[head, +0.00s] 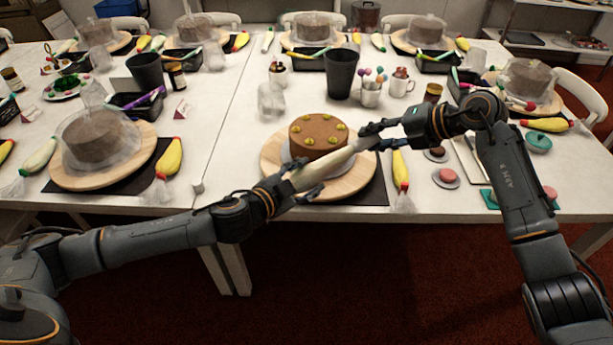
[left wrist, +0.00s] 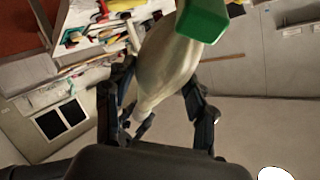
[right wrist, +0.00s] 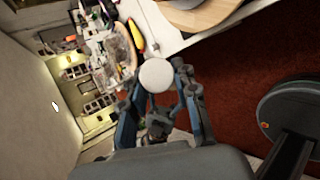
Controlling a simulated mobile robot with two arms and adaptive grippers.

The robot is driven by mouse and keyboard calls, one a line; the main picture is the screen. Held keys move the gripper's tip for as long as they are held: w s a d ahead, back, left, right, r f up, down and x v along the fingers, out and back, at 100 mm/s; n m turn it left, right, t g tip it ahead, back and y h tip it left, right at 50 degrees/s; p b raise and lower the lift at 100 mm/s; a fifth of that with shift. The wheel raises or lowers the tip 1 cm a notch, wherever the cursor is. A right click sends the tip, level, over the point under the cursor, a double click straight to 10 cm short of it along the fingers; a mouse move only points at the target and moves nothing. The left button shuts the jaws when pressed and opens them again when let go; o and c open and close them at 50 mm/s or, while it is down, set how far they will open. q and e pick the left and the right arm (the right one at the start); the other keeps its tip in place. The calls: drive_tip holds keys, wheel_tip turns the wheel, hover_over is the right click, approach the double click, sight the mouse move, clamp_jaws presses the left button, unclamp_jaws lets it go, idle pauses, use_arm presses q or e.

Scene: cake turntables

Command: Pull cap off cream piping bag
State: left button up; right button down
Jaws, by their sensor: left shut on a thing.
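My left gripper (head: 284,180) is shut on a cream-coloured piping bag (head: 325,172), held tilted above the table's front edge. In the left wrist view the bag (left wrist: 165,60) lies between both fingers, with a green cap-like piece (left wrist: 205,20) at the top. I cannot make out this green piece in the head view. My right gripper (head: 366,137) is at the bag's right end, its fingers apart. In the right wrist view a pale round shape (right wrist: 155,75) shows between the fingertips; I cannot tell whether they touch it.
A brown cake (head: 318,136) stands on a round wooden board (head: 350,182) just behind the bag. A yellow piping bag (head: 400,170), a dark cup (head: 340,75) and pink rounds are near my right arm. Another covered cake (head: 98,138) stands left. The floor in front is clear.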

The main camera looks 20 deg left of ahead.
drive_tip(key=shift+w+d+r, duration=0.35)
drive_tip(key=shift+d+r, duration=0.2)
drive_tip(key=shift+d, duration=0.15)
drive_tip(key=shift+w+d+r, duration=0.4)
drive_tip(key=shift+d+r, duration=0.15)
drive_tip(key=shift+d, duration=0.15)
drive_tip(key=shift+w+d+r, duration=0.35)
drive_tip(key=shift+d+r, duration=0.2)
drive_tip(key=shift+d, duration=0.15)
drive_tip(key=shift+s+f, duration=0.1)
